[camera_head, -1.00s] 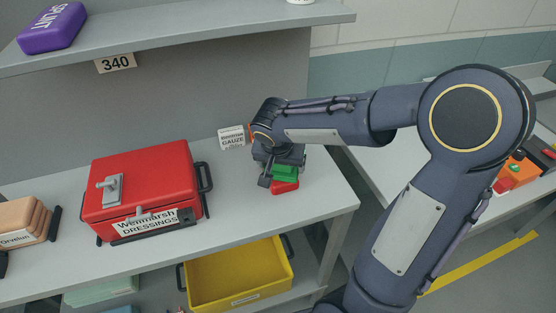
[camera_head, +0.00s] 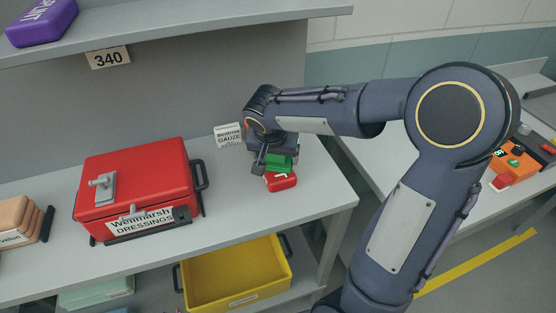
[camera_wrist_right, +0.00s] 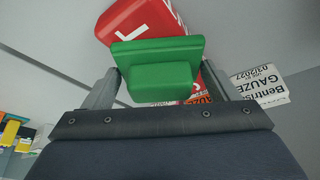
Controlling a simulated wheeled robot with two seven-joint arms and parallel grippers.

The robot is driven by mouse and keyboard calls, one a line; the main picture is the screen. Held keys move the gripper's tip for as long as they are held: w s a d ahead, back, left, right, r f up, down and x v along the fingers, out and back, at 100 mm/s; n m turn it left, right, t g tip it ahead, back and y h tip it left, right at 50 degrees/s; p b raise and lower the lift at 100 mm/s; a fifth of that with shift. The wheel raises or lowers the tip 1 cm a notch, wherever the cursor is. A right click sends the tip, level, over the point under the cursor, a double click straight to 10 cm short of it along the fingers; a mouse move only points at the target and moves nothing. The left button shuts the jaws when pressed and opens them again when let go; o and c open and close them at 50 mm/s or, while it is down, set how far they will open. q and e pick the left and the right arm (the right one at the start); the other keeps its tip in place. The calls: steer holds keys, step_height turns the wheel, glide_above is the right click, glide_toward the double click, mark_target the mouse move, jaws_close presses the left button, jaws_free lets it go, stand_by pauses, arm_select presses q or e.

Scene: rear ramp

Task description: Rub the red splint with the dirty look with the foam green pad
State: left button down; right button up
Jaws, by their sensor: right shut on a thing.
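The red splint (camera_head: 281,182) is a small red block with white lettering on the grey shelf top. In the right wrist view the red splint (camera_wrist_right: 145,19) lies just beyond the pad. My right gripper (camera_head: 268,163) is shut on the green foam pad (camera_head: 280,162). In the right wrist view the green pad (camera_wrist_right: 157,62) sits between the two fingers of my right gripper (camera_wrist_right: 158,85). The pad is right at the splint and overlaps it in view; I cannot tell whether they touch. Dirt on the splint cannot be made out. My left gripper is not in view.
A white gauze box (camera_head: 228,135) stands behind the gripper. A red dressings case (camera_head: 135,180) with black handles is to the left. A yellow bin (camera_head: 238,275) is on the shelf below. A purple splint pack (camera_head: 42,22) lies on the upper shelf.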

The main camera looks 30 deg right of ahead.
steer(key=shift+w+d, duration=0.25)
steer(key=shift+w, duration=0.75)
steer(key=shift+w+d, duration=0.25)
steer(key=shift+w, duration=0.7)
steer(key=shift+w+d+f, duration=0.1)
steer(key=shift+w+d, duration=0.1)
steer(key=shift+w, duration=0.7)
steer(key=shift+w+d, duration=0.2)
steer(key=shift+w, duration=0.65)
step_height(320, 180, up, 6)
steer(key=p, duration=0.4)
steer(key=shift+w+f, duration=0.1)
steer(key=shift+f, duration=0.1)
steer(key=shift+r, duration=0.2)
step_height(320, 180, up, 3)
steer(key=shift+r+p, duration=0.15)
steer(key=shift+p, duration=0.9)
